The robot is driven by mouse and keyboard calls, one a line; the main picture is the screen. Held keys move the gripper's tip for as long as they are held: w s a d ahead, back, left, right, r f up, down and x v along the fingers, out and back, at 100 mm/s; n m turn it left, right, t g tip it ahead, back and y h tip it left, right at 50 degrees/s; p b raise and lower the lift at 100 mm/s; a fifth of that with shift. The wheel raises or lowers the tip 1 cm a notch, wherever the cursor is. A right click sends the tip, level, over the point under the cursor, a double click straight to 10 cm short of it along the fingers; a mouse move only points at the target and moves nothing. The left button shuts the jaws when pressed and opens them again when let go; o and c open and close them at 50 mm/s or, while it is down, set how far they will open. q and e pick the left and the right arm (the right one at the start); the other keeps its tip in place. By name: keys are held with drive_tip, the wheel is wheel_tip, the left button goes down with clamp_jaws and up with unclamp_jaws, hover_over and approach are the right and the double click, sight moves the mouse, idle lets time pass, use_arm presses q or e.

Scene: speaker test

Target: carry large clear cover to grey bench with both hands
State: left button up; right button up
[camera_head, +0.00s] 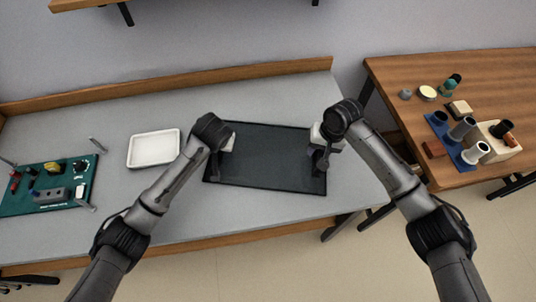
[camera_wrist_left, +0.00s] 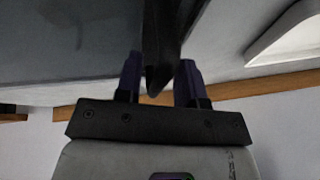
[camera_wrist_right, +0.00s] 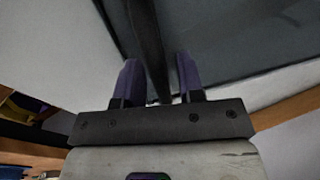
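The large clear cover (camera_head: 265,155) shows as a dark see-through panel with a black rim. It is over the grey bench (camera_head: 240,100), slightly askew to its edges; I cannot tell whether it rests on it or hangs just above. My left gripper (camera_head: 226,146) is at its left side and my right gripper (camera_head: 318,150) at its right side. In the left wrist view, the fingers (camera_wrist_left: 159,80) stand on both sides of a dark rim part. In the right wrist view, the fingers (camera_wrist_right: 157,80) straddle a dark bar. Firm contact is unclear in both.
A white tray (camera_head: 153,149) lies left of my left gripper. A green board (camera_head: 48,188) with parts is at the far left. A wooden table (camera_head: 470,75) on the right holds cylinders and blocks. A raised wooden rail (camera_head: 180,92) runs along the bench's back.

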use_arm(q)
drive_tip(key=shift+o, duration=0.2)
use_arm(e)
drive_tip(key=shift+o, duration=0.3)
drive_tip(key=shift+w, duration=0.1)
drive_tip(key=shift+r, duration=0.35)
use_arm(q)
drive_tip(key=v, duration=1.2)
use_arm(e)
wheel_tip(320, 180, up, 11)
drive_tip(key=d, duration=0.2)
drive_tip(key=shift+d, duration=0.2)
use_arm(q)
drive_tip(key=shift+d, duration=0.1)
use_arm(e)
drive_tip(key=shift+r, duration=0.15)
use_arm(q)
drive_tip(key=p+v, duration=0.9)
drive_tip(key=p, duration=0.5)
drive_tip(key=shift+p, duration=0.3)
use_arm(e)
wheel_tip(320, 180, up, 14)
drive_tip(key=shift+r, duration=0.2)
